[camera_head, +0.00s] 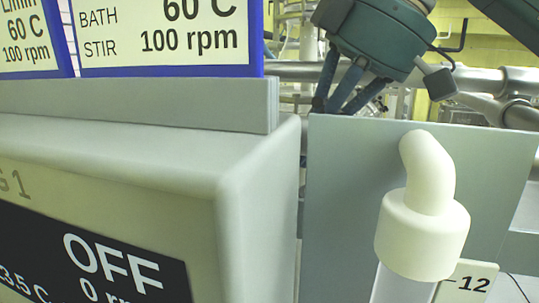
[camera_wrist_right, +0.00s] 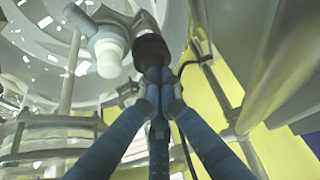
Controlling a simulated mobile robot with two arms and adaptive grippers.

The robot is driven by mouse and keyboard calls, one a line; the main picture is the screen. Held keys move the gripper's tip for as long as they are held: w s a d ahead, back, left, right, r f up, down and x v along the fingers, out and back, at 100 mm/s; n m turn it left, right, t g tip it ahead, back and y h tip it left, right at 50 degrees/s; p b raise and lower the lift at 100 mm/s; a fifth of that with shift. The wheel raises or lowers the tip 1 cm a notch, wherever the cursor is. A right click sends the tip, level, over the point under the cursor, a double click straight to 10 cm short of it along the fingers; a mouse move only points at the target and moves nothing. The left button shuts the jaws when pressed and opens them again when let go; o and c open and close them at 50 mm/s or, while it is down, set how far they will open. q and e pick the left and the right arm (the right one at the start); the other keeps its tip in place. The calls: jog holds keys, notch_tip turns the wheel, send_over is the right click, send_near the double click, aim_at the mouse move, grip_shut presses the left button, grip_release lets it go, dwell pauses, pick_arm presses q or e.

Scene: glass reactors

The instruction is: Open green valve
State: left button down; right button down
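No green valve can be made out in either view. My right gripper shows in the head view at the upper right, its blue fingers (camera_head: 343,86) pointing down behind a grey panel, fingertips hidden. In the right wrist view the blue fingers of my right gripper (camera_wrist_right: 157,78) come together at their tips, with nothing visible between them. A dark cylindrical part (camera_wrist_right: 151,50) lies just beyond the tips; I cannot tell whether they touch it. My left gripper is in neither view.
A grey control box with an OFF display (camera_head: 100,262) fills the left of the head view, with screens (camera_head: 165,35) above. A grey panel (camera_head: 340,200) and white-capped tube (camera_head: 420,230) stand right. Glassware (camera_wrist_right: 50,60), a white cap (camera_wrist_right: 109,58) and metal pipes (camera_wrist_right: 225,95) surround my right gripper.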

jog(key=shift+w+d+f, duration=0.1)
jog(key=shift+w, duration=0.15)
jog(key=shift+w+d, duration=0.3)
jog(key=shift+w, duration=0.5)
jog(key=shift+w, duration=0.1)
jog(key=shift+w+p, duration=0.35)
jog(key=shift+w, duration=0.15)
jog(key=shift+d, duration=0.1)
